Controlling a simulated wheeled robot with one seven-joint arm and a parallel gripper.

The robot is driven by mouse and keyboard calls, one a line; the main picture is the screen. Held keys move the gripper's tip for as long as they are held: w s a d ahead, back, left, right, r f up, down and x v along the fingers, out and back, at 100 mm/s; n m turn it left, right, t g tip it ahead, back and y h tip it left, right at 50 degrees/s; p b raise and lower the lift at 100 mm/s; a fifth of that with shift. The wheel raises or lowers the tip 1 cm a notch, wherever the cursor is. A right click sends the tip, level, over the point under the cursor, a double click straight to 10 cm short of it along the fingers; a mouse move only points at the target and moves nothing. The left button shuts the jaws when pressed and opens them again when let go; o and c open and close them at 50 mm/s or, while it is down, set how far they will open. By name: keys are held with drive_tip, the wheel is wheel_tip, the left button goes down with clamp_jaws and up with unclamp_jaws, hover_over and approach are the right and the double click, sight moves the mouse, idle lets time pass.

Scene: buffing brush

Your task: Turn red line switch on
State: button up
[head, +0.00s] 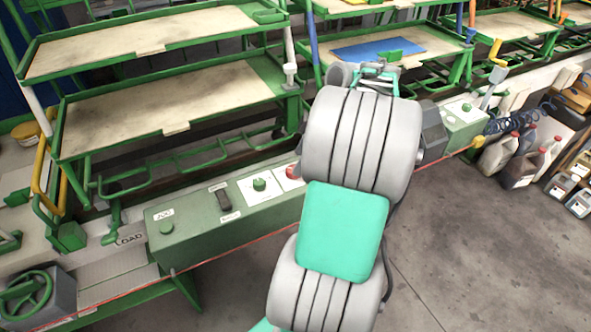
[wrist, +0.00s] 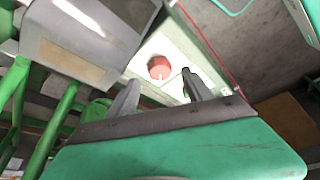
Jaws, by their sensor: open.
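The red switch knob (wrist: 159,67) sits on a white plate on a green box in the wrist view. It has a pale mark on its lower edge. In the head view, the red knob (head: 293,172) shows only in part at the right of the green control box (head: 190,238), beside my arm. My gripper (wrist: 158,86) is open and empty, with its two dark fingers pointing toward the knob. The knob appears between and beyond the fingertips, and I see no contact. My arm hides the fingertips in the head view.
A green knob (head: 259,184) on a white plate, a dark rocker switch (head: 223,199) and a green button (head: 166,227) share the box. A thin red cord (head: 225,253) runs along its front. Green racks (head: 150,45) stand behind.

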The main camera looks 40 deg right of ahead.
drive_tip(key=x, duration=0.3)
drive_tip(key=shift+w+a+f, duration=0.1)
drive_tip(key=shift+f, duration=0.25)
clamp_jaws()
